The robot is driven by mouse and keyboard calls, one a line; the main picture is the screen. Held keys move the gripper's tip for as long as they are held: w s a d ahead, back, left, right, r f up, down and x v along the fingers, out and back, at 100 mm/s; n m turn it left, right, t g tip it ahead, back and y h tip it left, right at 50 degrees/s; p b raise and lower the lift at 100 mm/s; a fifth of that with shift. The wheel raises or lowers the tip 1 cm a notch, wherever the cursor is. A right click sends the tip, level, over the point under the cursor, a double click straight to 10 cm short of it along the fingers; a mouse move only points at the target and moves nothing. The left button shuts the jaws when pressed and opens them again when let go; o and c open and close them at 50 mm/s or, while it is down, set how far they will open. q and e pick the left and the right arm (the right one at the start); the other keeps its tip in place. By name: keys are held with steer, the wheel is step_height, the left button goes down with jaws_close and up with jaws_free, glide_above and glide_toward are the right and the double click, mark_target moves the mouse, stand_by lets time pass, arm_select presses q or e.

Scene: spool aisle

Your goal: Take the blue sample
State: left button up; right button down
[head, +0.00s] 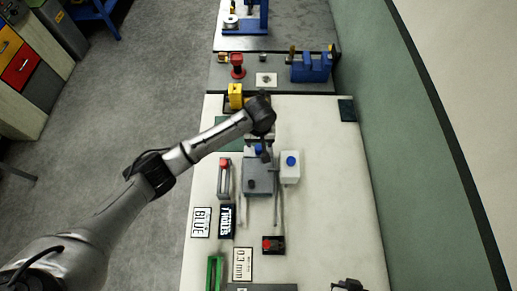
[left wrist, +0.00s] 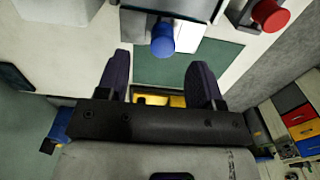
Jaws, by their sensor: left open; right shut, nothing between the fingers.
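A short blue cylinder (left wrist: 163,40), seemingly the blue sample, sits at the edge of a grey block (left wrist: 205,10) in the left wrist view. In the head view a bit of blue (head: 258,150) shows at the far side of the grey block (head: 258,178), partly hidden by my gripper. My left gripper (left wrist: 160,75) is open and empty. Its two dark fingers are spread, with the blue cylinder just beyond the fingertips, seen between them. I cannot tell whether they touch. My right gripper (head: 348,285) is shut and only just shows at the bottom edge.
A white bottle with a blue cap (head: 290,160) stands right of the grey block. A red-topped holder (head: 224,178) stands left. Signs (head: 201,222), a red-button box (head: 273,245) and a green piece (head: 214,272) are nearer.

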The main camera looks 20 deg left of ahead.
mark_target(258, 147)
arm_select(q)
steer(key=shift+a+f, duration=0.2)
steer(key=shift+f, duration=2.8)
steer(key=c, duration=1)
